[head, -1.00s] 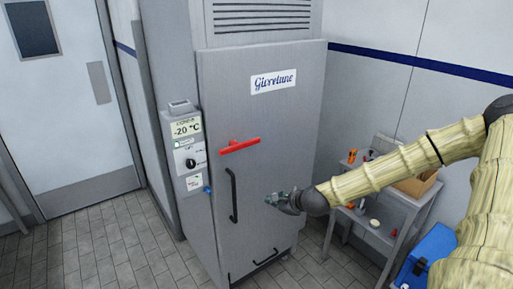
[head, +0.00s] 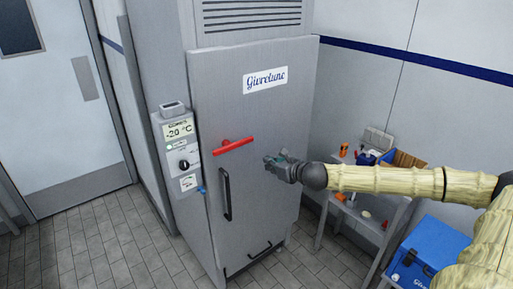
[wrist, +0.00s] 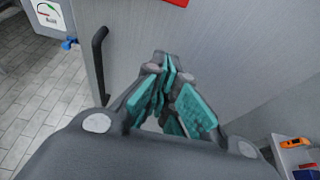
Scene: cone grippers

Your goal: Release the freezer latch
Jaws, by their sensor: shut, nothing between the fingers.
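The freezer (head: 255,120) is a tall grey cabinet with a closed door. Its red latch handle (head: 235,146) lies nearly level across the upper left of the door, its right end tilted slightly up. A corner of red (wrist: 174,2) shows at the top edge of the wrist view. A black vertical door handle (head: 226,194) is below the latch. My gripper (head: 272,161) is in front of the door, right of and a little below the latch, apart from it. Its teal-padded fingers (wrist: 168,85) are shut and empty.
A control panel (head: 181,150) with a temperature display and a black knob is left of the door. A grey side table (head: 385,215) with small items and a blue cooler box (head: 432,250) stand at the right. Tiled floor in front is clear.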

